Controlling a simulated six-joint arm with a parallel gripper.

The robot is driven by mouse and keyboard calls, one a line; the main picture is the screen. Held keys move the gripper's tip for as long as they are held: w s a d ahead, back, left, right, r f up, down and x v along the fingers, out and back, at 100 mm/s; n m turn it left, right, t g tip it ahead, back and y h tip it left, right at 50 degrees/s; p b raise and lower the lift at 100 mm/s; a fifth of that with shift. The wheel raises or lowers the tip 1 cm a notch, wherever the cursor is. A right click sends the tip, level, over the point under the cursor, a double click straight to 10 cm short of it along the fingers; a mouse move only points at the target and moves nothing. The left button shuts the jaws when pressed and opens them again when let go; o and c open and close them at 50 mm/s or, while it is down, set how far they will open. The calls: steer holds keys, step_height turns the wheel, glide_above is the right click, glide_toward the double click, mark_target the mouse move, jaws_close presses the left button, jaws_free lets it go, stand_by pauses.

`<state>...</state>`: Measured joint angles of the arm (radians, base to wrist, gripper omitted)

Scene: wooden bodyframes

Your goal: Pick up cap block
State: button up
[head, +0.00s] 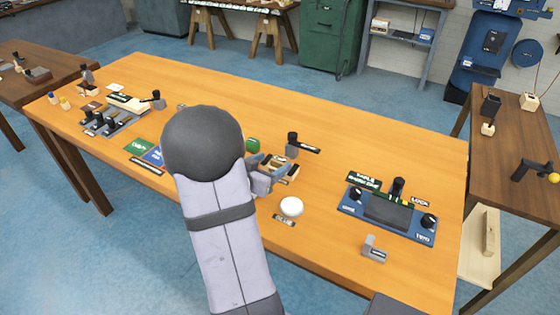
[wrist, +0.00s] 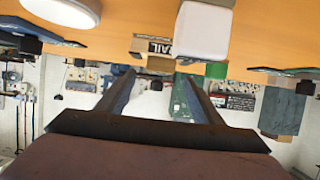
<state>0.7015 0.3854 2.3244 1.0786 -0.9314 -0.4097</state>
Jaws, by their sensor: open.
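My gripper (head: 264,175) is over the middle of the orange worktable, partly hidden by my arm in the head view. In the wrist view its two fingers (wrist: 157,88) are apart, with nothing held between them. A small light wooden piece with dark parts (head: 283,167) is right beside the fingers in the head view; whether they touch cannot be told. A pale block (wrist: 203,32) shows large above the right finger in the wrist view. A grey stepped block (head: 375,250) lies near the table's front right. No readable label tells which piece is the cap block.
A white round button (head: 291,206) is just right of my arm. A dark upright post (head: 292,144) stands behind the gripper, and a green round piece (head: 252,145) beside it. A blue fixture board (head: 412,232) is at the right. The table's back right is clear.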

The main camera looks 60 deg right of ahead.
mark_target(280, 158)
steer(key=shift+x, duration=2.95)
steer(key=shift+c, duration=0.2)
steer(key=c, duration=1.1)
steer(key=shift+r, duration=0.1)
